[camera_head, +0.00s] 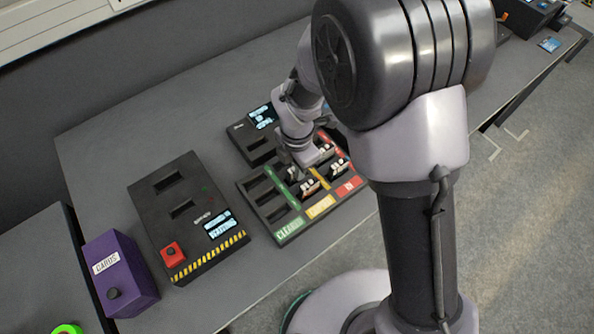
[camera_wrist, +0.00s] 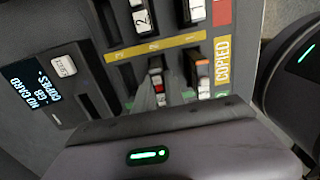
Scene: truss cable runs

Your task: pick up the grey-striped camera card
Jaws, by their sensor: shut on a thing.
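My gripper (camera_wrist: 158,98) is low over the card tray in the wrist view, its fingers closed on a small camera card (camera_wrist: 156,66). The card is dark with a pale end and a red patch; I cannot tell whether its stripe is grey or whether it is clear of its slot. In the head view my gripper (camera_head: 294,174) is over the tray's middle, and the held card is hard to make out. The card tray (camera_head: 284,232) has green, yellow and red label strips. Another card with an orange end (camera_wrist: 203,70) stands beside the held one, near the COPIED label (camera_wrist: 222,60).
White-labelled cards (camera_wrist: 142,18) stand in the row beyond the yellow strip. A reader with a screen (camera_wrist: 36,82) reading NO CARD adjoins the tray. In the head view, a black console (camera_head: 190,222) with a red button and a purple CARDS box (camera_head: 122,275) stand left.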

